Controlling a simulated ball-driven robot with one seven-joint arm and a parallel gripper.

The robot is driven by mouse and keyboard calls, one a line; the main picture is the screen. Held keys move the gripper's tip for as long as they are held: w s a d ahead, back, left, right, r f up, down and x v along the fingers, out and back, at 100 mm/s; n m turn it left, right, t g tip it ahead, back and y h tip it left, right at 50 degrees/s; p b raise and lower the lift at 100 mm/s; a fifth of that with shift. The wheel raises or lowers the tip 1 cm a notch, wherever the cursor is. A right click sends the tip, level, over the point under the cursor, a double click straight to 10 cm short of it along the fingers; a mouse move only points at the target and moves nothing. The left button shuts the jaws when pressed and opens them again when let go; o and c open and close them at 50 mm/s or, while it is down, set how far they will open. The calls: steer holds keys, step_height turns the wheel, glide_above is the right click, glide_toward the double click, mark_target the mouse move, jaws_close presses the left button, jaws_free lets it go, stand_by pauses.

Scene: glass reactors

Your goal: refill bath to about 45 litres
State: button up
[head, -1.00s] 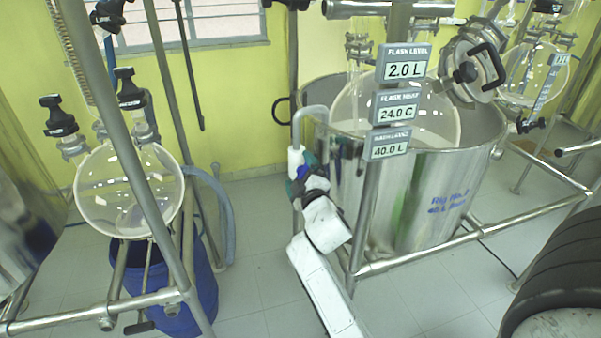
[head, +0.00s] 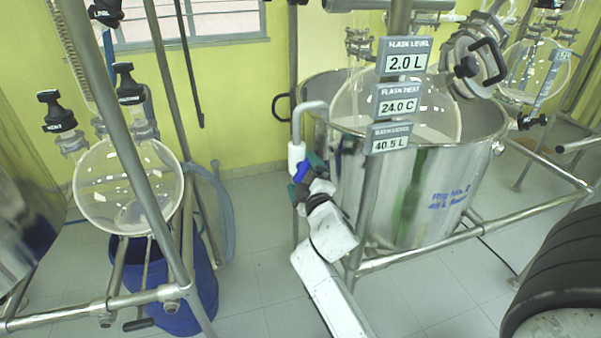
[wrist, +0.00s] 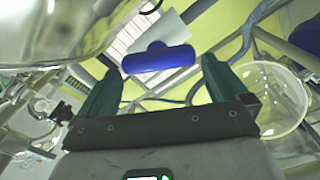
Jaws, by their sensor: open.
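The steel bath (head: 420,190) stands right of centre, with a round glass flask (head: 440,105) inside. Its bath display (head: 390,138) reads 40.5 L. A grey pipe (head: 297,125) with a white section bends over the bath's left rim. A blue valve handle (head: 301,171) is on this pipe, partly hidden by my gripper. My gripper (head: 306,175) is open at the handle. In the wrist view, the blue handle (wrist: 158,60) lies ahead of and between the teal fingertips (wrist: 160,76), with gaps on both sides. I cannot see the water surface or any flow.
Other displays read flask level 2.0 L (head: 404,60) and 24.0 C (head: 397,103). Another glass vessel (head: 110,205) above a blue drum (head: 190,300) stands at left in a steel frame. A frame rail (head: 470,232) runs before the bath. Floor between the rigs is clear.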

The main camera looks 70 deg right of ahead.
steer(key=b+v, duration=0.2)
steer(key=v, duration=0.5)
steer(key=shift+s+a, duration=0.2)
steer(key=shift+a, duration=0.05)
stand_by(7.0)
